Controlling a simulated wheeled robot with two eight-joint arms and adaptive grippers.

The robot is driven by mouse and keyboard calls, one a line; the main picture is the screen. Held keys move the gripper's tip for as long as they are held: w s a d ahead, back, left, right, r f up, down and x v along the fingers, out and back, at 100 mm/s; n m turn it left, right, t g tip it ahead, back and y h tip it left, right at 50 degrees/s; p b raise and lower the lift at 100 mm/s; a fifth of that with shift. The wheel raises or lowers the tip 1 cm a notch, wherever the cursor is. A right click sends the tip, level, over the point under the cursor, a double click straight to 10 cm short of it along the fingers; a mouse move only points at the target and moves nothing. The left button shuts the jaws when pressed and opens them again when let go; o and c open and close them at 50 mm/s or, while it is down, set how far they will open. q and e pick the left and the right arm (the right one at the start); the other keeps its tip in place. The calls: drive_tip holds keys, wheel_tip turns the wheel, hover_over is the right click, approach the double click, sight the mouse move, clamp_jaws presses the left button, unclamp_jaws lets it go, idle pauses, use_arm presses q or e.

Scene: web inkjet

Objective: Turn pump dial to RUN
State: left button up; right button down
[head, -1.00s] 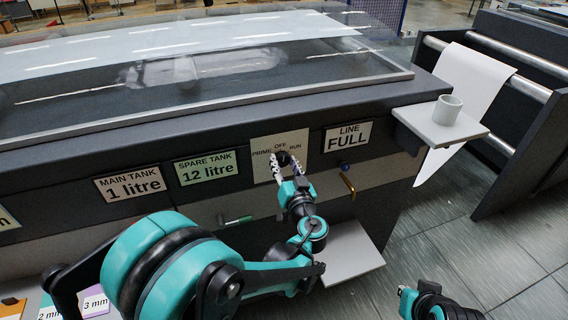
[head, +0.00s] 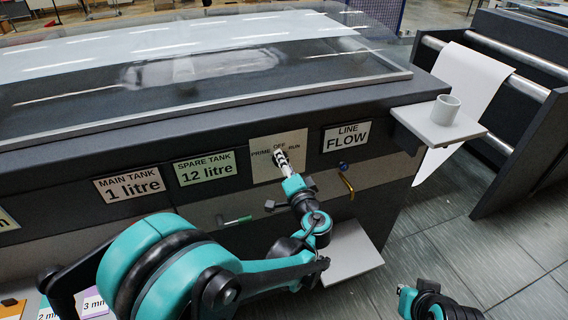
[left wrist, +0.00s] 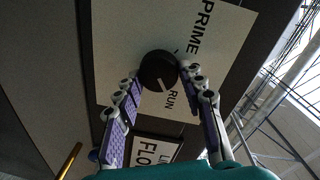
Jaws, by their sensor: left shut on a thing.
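The pump dial (left wrist: 158,70) is a round black knob with a pale mark on its side near RUN in the left wrist view. Its white plate (head: 266,166) reads PRIME, OFF and RUN on the machine's front. My left gripper (head: 281,156) reaches up to the plate and is shut on the dial. In the left wrist view its fingertips (left wrist: 158,74) press on the dial from both sides, and OFF is hidden. In the head view the gripper covers the dial.
A main tank sign (head: 130,184) reads 1 litre and a spare tank sign (head: 206,169) reads 12 litre. A grey shelf (head: 352,257) juts out under my left wrist.

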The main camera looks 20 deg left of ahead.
use_arm(q)
drive_tip(key=shift+m, duration=0.5)
drive_tip(key=o, duration=1.2)
drive_tip(key=shift+c, duration=0.2)
drive_tip(key=v, duration=1.2)
drive_tip(key=shift+w+f, duration=0.1)
